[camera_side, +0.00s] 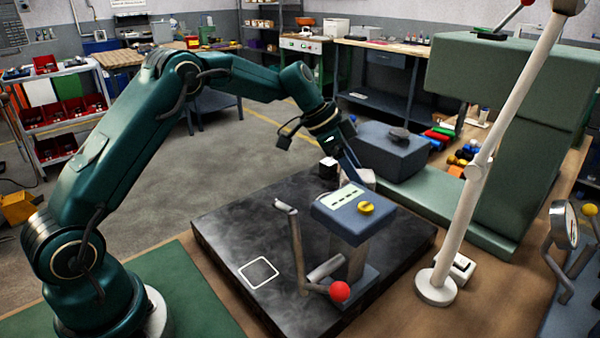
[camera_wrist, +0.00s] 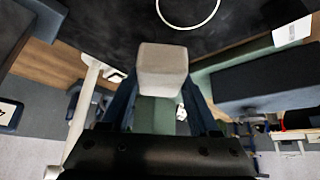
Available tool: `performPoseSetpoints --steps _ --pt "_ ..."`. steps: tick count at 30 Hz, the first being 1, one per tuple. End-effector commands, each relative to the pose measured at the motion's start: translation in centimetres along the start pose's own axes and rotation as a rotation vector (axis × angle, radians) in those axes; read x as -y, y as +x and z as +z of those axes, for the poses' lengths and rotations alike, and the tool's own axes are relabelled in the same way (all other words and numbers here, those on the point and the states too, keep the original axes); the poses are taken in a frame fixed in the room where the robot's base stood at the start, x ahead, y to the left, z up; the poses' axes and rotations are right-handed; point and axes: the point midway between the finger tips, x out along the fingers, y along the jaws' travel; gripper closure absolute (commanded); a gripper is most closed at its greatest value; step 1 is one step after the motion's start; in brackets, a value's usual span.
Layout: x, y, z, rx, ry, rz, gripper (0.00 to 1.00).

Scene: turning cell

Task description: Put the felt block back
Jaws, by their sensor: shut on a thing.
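The felt block (camera_wrist: 162,66) is a pale grey block held between the fingers of my gripper (camera_wrist: 160,95) in the wrist view. In the side view my gripper (camera_side: 347,158) points down behind the blue-topped fixture, over the far part of the dark plate (camera_side: 232,225). A pale block (camera_side: 360,176) shows at its fingertips there, partly hidden by the fixture. A white ring outline (camera_wrist: 190,10) is marked on the dark surface beyond the block in the wrist view. I cannot tell the gap between block and plate.
The blue-topped fixture (camera_side: 352,212) with a yellow knob and a red-ball lever (camera_side: 339,291) stands close in front of my gripper. A white square outline (camera_side: 258,272) lies on clear plate. A white post (camera_side: 490,150) and green machine (camera_side: 520,120) stand right.

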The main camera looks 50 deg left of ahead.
Motion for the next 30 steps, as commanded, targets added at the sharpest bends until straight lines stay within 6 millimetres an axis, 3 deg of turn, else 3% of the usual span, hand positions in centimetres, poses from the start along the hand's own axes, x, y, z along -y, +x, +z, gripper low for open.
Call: performPoseSetpoints --steps 6,15,27,28,30 --pt "-0.6 1.9 -0.8 0.000 0.001 -0.001 0.90" --pt "-0.6 5.0 1.3 0.002 -0.002 0.000 0.90" --pt "-0.6 5.4 1.6 0.001 0.000 -0.002 0.90" --pt "-0.6 5.4 1.6 0.001 0.001 -0.002 0.35" --pt "-0.6 5.4 1.6 0.001 0.001 -0.002 0.08"
